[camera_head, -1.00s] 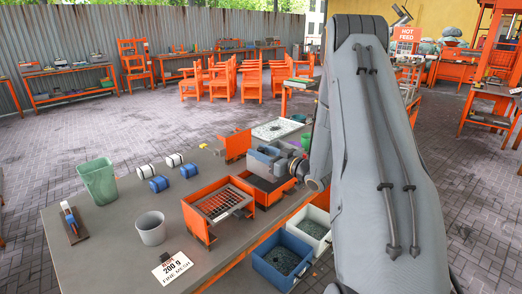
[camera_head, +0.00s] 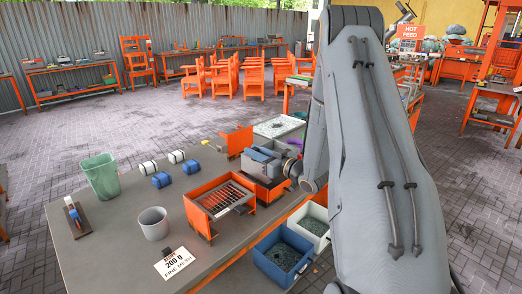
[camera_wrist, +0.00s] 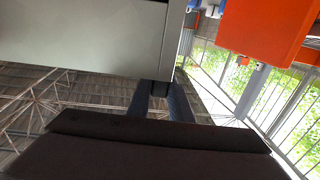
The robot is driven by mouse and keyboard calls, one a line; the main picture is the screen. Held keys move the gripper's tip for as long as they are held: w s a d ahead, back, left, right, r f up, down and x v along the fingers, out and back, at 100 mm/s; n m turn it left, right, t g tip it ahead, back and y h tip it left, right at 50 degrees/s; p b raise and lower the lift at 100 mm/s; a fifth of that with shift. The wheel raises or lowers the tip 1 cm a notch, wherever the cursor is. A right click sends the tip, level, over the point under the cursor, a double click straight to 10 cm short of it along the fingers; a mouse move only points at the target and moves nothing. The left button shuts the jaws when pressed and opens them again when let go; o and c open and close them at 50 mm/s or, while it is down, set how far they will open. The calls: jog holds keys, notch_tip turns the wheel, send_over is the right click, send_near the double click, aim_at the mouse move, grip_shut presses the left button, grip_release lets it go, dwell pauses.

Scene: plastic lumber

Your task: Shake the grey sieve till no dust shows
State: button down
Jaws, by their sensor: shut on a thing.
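The grey sieve (camera_head: 264,160) is a boxy grey pan in the head view, held over an orange tray (camera_head: 273,192) on the bench. My gripper (camera_head: 286,166) is shut on the sieve's right side, with my arm reaching in from the right. In the wrist view, a pale grey wall (camera_wrist: 90,35) fills the upper left, beside my gripper's dark fingers (camera_wrist: 165,100); it appears to be the sieve. The sieve's inside and any dust in it are too small to make out.
An orange frame with a grille (camera_head: 222,198) stands close to the left of the tray. Blue (camera_head: 283,262) and white (camera_head: 314,226) bins sit along the right edge. A grey cup (camera_head: 153,223), a sign (camera_head: 175,262) and a green bin (camera_head: 100,178) stand left on the bench.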

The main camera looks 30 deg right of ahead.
jog(key=c, duration=1.6)
grip_release()
jog(key=shift+d, duration=0.1)
jog(key=b+v, duration=0.2)
jog(key=v, duration=0.5)
jog(key=shift+s+r+b, duration=0.1)
jog(key=shift+s+b, duration=0.25)
